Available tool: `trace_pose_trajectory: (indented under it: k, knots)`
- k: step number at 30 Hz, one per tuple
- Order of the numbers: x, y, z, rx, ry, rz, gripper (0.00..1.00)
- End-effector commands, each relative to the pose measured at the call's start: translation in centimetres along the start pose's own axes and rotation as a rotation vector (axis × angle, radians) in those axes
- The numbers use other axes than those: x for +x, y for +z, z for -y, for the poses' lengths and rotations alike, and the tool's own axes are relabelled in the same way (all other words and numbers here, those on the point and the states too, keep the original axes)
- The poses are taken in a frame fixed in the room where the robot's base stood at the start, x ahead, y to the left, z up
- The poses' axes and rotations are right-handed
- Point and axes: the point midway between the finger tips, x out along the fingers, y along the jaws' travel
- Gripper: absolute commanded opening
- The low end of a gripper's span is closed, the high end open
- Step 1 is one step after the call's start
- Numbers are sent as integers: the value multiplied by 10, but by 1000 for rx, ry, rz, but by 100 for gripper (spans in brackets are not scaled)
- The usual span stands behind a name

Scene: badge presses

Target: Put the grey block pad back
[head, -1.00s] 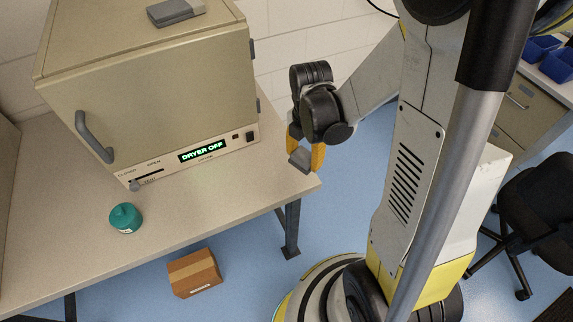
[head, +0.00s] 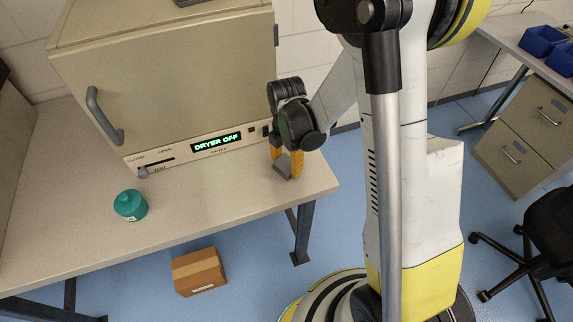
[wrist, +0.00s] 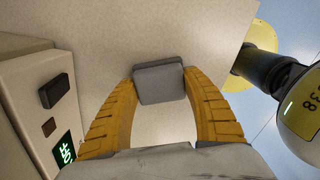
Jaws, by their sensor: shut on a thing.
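The grey block pad (wrist: 160,82) is a small grey block with rounded edges, pinched between the two yellow fingers of my gripper (wrist: 160,98) in the wrist view. In the head view my gripper (head: 286,164) points down over the right end of the table, right of the dryer's front corner. The block (head: 284,166) shows between the fingertips, close to the tabletop. I cannot tell whether it touches the table. The fingers partly cover it.
The beige dryer (head: 170,85) stands on the table (head: 200,200), door shut, its display (head: 216,142) reading "DRYER OFF". A grey item (head: 188,2) on its top is cut off by the frame. A cardboard box (head: 198,272) lies on the floor.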

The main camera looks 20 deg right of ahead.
Motion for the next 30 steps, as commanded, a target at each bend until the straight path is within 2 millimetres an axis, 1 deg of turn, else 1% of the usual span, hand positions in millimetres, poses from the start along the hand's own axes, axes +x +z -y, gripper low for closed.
trace_pose_trajectory:
  k: [3,7,8,9,17,21,23,25,30]
  knots:
    - [-1,0,0,0,0,0,17]
    - [4,0,0,0,0,0,17]
    - [3,0,0,0,0,0,65]
    - [2,0,0,0,0,0,77]
    - [2,0,0,0,0,0,77]
    - [-4,0,0,0,0,0,77]
    - [-13,0,0,0,0,0,77]
    - [-28,0,0,0,0,0,77]
    - [-69,0,1,0,0,0,77]
